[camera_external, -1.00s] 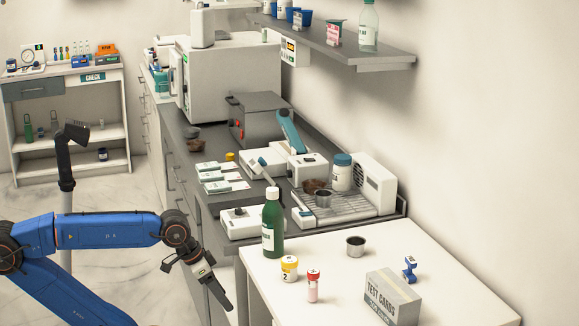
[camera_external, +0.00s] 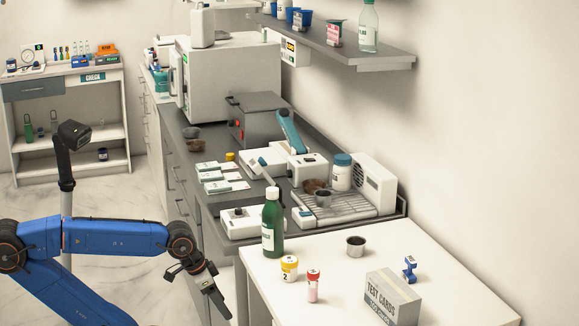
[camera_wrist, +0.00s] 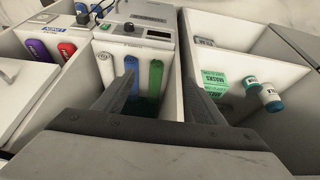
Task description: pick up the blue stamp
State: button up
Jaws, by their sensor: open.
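The blue stamp (camera_external: 410,268) stands upright on the white table at the right in the external view, behind the test cards box. Nothing touches it from my arm. My gripper (camera_external: 218,303) hangs at the end of my blue arm, left of the white table and well away from the stamp. In the wrist view my gripper (camera_wrist: 168,82) has its two dark fingers spread apart with nothing between them. The stamp does not show in the wrist view.
The white table (camera_external: 455,300) holds a green bottle (camera_external: 272,225), a yellow-labelled jar (camera_external: 289,268), a red-and-white vial (camera_external: 313,286), a metal cup (camera_external: 356,246) and the test cards box (camera_external: 392,298). Compartments with bottles and a green box (camera_wrist: 215,86) lie below my gripper.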

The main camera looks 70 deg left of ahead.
jog(key=shift+c, duration=0.4)
jog(key=c, duration=0.6)
